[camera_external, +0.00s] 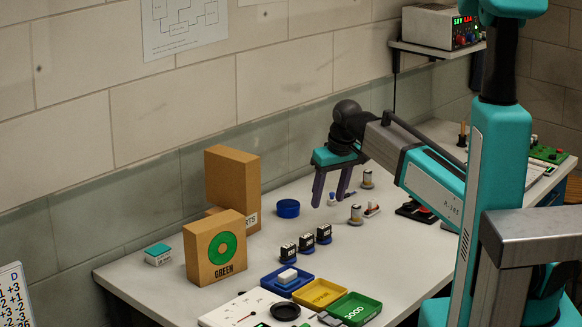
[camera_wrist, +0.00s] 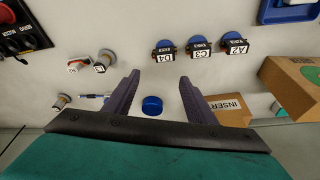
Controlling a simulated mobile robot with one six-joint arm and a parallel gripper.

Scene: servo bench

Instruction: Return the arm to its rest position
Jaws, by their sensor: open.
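My gripper (camera_external: 330,201) hangs above the middle of the bench (camera_external: 368,241), its two dark purple fingers pointing down and spread apart. In the wrist view my gripper (camera_wrist: 159,78) is open, with nothing between the fingertips. A round blue container (camera_wrist: 152,105) shows beyond the gap between the fingers; in the external view the blue container (camera_external: 288,208) stands on the bench left of the gripper. My arm is bent at the elbow and reaches out left from my column.
Several dark servos on blue bases (camera_external: 306,244) stand in a row. Cardboard boxes (camera_external: 215,255) stand at the left. Blue, yellow (camera_external: 320,294) and green (camera_external: 355,309) trays lie at the front. Small cylinders (camera_external: 356,214) stand near the gripper. A shelf with a power supply (camera_external: 438,27) is at the back.

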